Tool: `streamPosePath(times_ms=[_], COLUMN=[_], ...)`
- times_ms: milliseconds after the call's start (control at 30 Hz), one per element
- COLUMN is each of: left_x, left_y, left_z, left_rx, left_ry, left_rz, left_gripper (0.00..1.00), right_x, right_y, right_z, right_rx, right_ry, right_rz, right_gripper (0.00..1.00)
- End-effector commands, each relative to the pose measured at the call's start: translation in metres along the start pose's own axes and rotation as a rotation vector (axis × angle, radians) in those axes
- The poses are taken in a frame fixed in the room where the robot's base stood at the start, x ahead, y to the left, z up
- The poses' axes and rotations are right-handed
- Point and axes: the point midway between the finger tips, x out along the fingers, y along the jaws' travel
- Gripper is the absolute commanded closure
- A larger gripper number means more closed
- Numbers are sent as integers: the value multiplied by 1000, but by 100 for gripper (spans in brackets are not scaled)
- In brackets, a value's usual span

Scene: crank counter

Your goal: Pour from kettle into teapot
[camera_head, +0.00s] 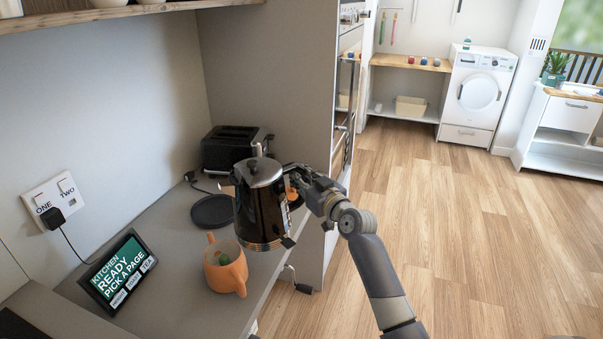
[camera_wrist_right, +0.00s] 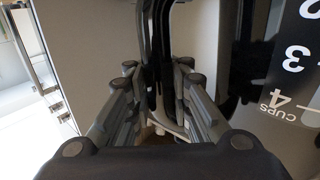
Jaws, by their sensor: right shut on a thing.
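The kettle (camera_head: 260,208), dark and shiny with a metal band at its foot, is held in the air above the counter, close to upright. My right gripper (camera_head: 305,186) is shut on its handle at its right side. In the right wrist view the black handle (camera_wrist_right: 158,60) runs between the fingers, and the kettle's cup scale (camera_wrist_right: 295,75) shows at the right. The orange teapot (camera_head: 226,278) stands on the counter, below and left of the kettle, with a small green patch at its top. I see no stream of liquid. My left gripper is out of view.
A round black base (camera_head: 212,211) lies on the counter behind the kettle, near a black toaster (camera_head: 228,150). A tilted tablet (camera_head: 118,272) stands left of the teapot. A crank (camera_head: 300,287) sticks out at the counter's front edge. The wooden floor at right is clear.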

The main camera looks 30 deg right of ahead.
Motion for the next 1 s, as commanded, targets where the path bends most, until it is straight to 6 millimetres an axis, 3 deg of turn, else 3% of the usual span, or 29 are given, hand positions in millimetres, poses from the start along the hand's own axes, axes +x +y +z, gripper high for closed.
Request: streamPosePath(times_ms=[100,433,1000], left_x=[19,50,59], left_y=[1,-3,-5], left_z=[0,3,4], left_rx=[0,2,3], left_ry=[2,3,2], left_rz=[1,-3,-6], left_gripper=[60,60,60], right_x=[0,0,0], right_y=[2,4,5], right_z=[11,40,48], right_rx=[-27,-117,-158], right_ry=[15,14,13], right_rz=[4,6,7], right_gripper=[100,100,100])
